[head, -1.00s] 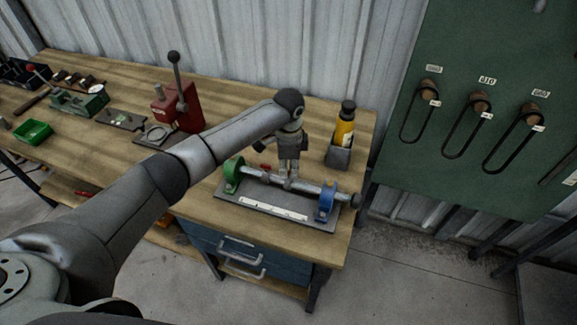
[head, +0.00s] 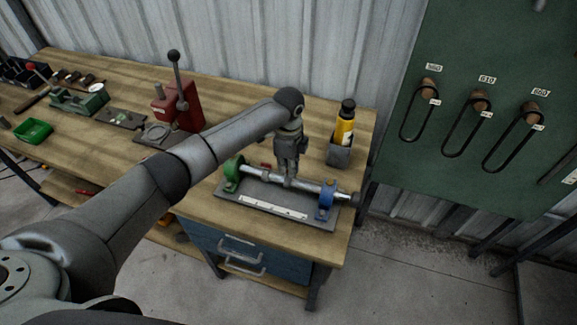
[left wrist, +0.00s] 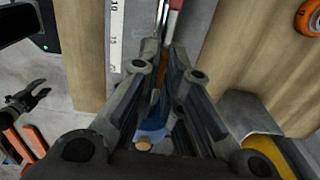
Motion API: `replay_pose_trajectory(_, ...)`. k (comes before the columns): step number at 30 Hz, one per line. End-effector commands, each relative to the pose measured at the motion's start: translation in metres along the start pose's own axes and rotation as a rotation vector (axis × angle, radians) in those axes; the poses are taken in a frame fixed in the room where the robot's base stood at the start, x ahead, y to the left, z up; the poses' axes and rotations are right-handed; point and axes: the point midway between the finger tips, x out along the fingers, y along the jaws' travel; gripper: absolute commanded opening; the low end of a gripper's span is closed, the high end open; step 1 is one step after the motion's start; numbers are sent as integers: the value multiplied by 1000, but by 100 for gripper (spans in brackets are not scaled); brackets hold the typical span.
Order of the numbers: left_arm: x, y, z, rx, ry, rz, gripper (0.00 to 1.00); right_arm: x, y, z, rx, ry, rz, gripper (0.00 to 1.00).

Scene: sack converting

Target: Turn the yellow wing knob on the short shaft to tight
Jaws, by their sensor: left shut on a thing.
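A silver shaft (head: 313,186) lies between a green bearing stand (head: 231,175) and a blue bearing stand (head: 325,201) on a grey base plate. My left gripper (head: 289,182) points down at the middle of the shaft, its fingers close together. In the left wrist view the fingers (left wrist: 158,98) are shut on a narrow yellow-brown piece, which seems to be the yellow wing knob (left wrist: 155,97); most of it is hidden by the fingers. How tight it is cannot be seen.
A yellow bottle (head: 345,127) in a grey holder stands right behind the fixture. A red lever press (head: 178,108) stands to the left. A green tray (head: 33,131) lies far left. Belts (head: 465,127) hang on the green board at right. Bare bench top lies left of the fixture.

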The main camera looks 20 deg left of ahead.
Motion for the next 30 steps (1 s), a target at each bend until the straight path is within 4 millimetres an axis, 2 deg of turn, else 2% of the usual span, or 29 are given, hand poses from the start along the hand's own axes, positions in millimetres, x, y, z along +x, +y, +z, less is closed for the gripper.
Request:
replay_pose_trajectory(5,-2,-1,-1,3,2,-5,0,0,0,0,0,0,0,40)
replay_pose_trajectory(6,-2,-1,-1,3,2,-5,10,0,0,0,0,0,0,40)
replay_pose_trajectory(11,-2,-1,-1,2,2,-3,29,0,0,0,0,0,0,40)
replay_pose_trajectory(22,-5,-1,0,1,1,-2,29,0,-1,-1,0,1,-1,40)
replay_pose_trajectory(26,-22,-1,0,1,2,-4,29,0,-1,0,0,1,-1,40)
replay_pose_trajectory(30,-52,-2,0,1,1,-6,29,0,-1,0,0,1,-1,40)
